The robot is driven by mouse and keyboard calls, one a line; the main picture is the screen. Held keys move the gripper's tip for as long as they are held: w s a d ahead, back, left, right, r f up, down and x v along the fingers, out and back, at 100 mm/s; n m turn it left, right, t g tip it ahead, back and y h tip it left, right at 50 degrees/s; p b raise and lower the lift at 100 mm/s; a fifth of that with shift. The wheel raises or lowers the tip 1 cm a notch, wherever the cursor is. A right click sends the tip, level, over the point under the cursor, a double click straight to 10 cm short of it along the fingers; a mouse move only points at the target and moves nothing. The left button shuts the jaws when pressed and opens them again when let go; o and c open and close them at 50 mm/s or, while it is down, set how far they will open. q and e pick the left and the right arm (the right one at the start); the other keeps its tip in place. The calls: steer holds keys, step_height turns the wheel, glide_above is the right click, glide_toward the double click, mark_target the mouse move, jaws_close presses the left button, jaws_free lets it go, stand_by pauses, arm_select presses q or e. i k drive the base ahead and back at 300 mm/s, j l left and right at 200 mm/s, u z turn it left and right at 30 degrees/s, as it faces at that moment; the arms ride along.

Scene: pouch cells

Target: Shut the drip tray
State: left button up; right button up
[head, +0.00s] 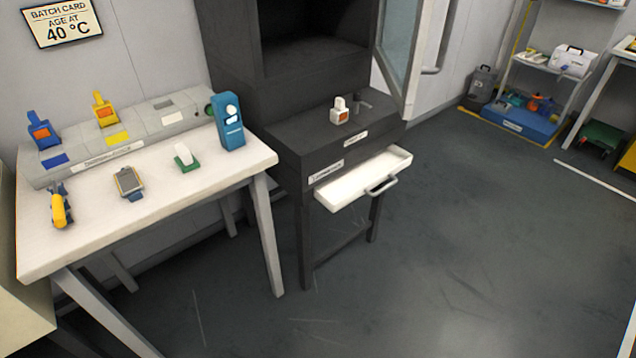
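The drip tray (352,184) is a shallow white drawer with a grey bar handle (382,186) on its front. It sticks out from the front of the dark cabinet (290,148), below a labelled dark ledge, and looks empty. Neither of my grippers shows in the head view, so nothing of mine is seen touching the tray or its handle.
A white and orange item (340,112) stands on the cabinet ledge. The cabinet's glass door (400,50) hangs open at the right. A white table (200,192) with several tools stands left of the cabinet. The grey floor (480,220) before the tray is clear.

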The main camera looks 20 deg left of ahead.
mark_target(339, 191)
steer(key=i+l+u, duration=0.25)
steer(key=i, duration=0.25)
steer(key=i+l+u, duration=0.3)
steer(key=i, duration=0.2)
steer(key=j, duration=0.1)
